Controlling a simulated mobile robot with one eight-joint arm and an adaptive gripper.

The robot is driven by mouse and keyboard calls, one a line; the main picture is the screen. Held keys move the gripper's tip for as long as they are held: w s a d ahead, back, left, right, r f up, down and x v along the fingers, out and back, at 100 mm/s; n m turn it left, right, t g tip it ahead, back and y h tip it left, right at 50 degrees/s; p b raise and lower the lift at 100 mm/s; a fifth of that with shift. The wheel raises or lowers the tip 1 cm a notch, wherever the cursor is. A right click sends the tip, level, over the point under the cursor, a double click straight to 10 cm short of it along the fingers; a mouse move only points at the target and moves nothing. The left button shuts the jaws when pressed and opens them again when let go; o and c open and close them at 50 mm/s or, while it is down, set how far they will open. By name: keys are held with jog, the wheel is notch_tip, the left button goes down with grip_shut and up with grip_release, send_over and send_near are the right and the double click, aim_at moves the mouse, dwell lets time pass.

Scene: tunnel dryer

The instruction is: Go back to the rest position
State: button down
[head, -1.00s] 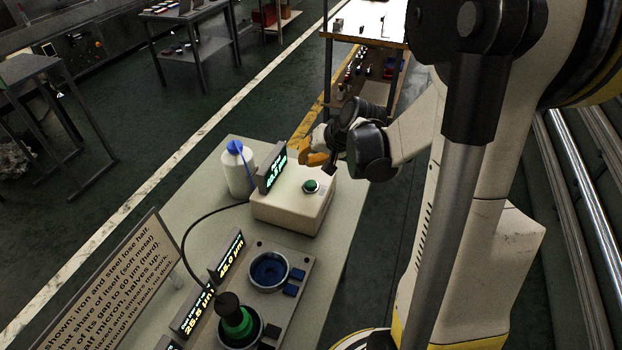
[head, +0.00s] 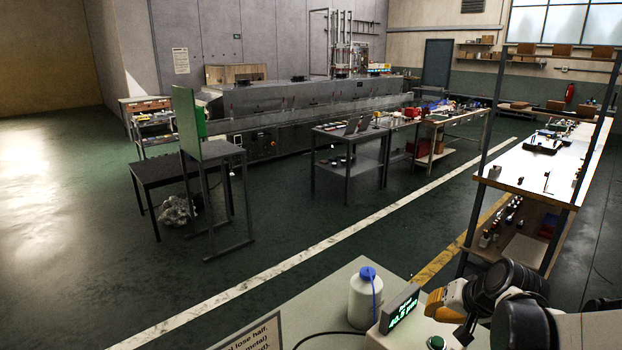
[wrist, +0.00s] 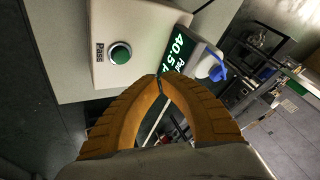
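My gripper (head: 437,302) is held above the bench, close to the white box (head: 408,339) with the green button (head: 437,342) and lit display (head: 402,312). In the wrist view my gripper's two orange fingers (wrist: 160,77) meet at their tips, with nothing between them. The green button (wrist: 121,53), marked "Pass", and the display (wrist: 170,50), reading about 40.5, lie beyond the fingers. The fingers look apart from the box.
A white bottle with a blue cap (head: 365,298) stands beside the display on the bench (head: 312,312). A shelved workbench (head: 528,180) stands behind at the right. Dark tables (head: 348,165) stand further back. The floor between (head: 300,225) is open.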

jog(key=s+a+r+n, duration=0.2)
jog(key=s+a+r, duration=0.1)
jog(key=s+a, duration=0.3)
jog(key=s+a+r+n+h, duration=0.1)
jog(key=s+a+r+n, duration=0.2)
jog(key=s+a, duration=0.3)
jog(key=s+r, duration=0.1)
jog(key=s, duration=0.4)
jog(key=shift+s+r+h, duration=0.15)
jog(key=shift+h, duration=0.15)
dwell(0.7)
